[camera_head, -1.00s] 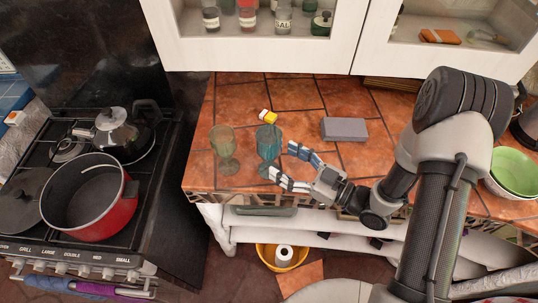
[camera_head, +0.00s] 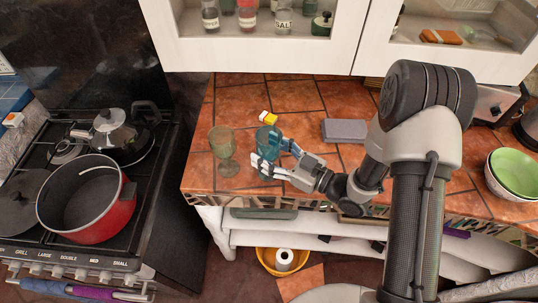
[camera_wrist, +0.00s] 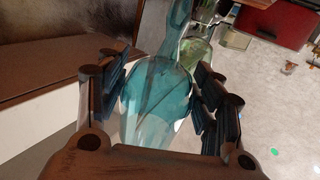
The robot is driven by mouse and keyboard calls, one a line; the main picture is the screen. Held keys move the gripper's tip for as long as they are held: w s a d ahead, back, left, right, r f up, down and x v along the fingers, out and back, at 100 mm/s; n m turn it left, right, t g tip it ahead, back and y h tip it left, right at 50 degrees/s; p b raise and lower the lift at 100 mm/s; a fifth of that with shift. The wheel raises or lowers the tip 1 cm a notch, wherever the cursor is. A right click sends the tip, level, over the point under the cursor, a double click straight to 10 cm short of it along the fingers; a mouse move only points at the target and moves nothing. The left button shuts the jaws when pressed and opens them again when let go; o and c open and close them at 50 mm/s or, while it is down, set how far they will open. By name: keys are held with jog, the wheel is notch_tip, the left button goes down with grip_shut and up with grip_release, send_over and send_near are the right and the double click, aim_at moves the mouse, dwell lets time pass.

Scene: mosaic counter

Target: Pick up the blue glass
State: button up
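The blue glass (camera_head: 268,142) is a blue-tinted goblet standing on the tiled counter. In the head view my gripper (camera_head: 268,155) reaches it from the right, with one finger in front and the other behind on its right side. In the wrist view the blue glass (camera_wrist: 158,98) fills the space between the two fingers of my gripper (camera_wrist: 163,95). The fingers are apart, with the glass between them. I cannot tell whether the pads touch it. Its lower part is partly hidden by the near finger in the head view.
A greenish goblet (camera_head: 223,145) stands close to the left of the blue glass. A yellow-and-white object (camera_head: 268,117) lies behind it, and a grey box (camera_head: 345,131) lies to the right. The stove with a red pot (camera_head: 88,205) is on the left. The counter's front edge is near.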

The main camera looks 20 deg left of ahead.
jog(key=c, duration=1)
jog(key=shift+o, duration=0.2)
jog(key=shift+r, duration=0.1)
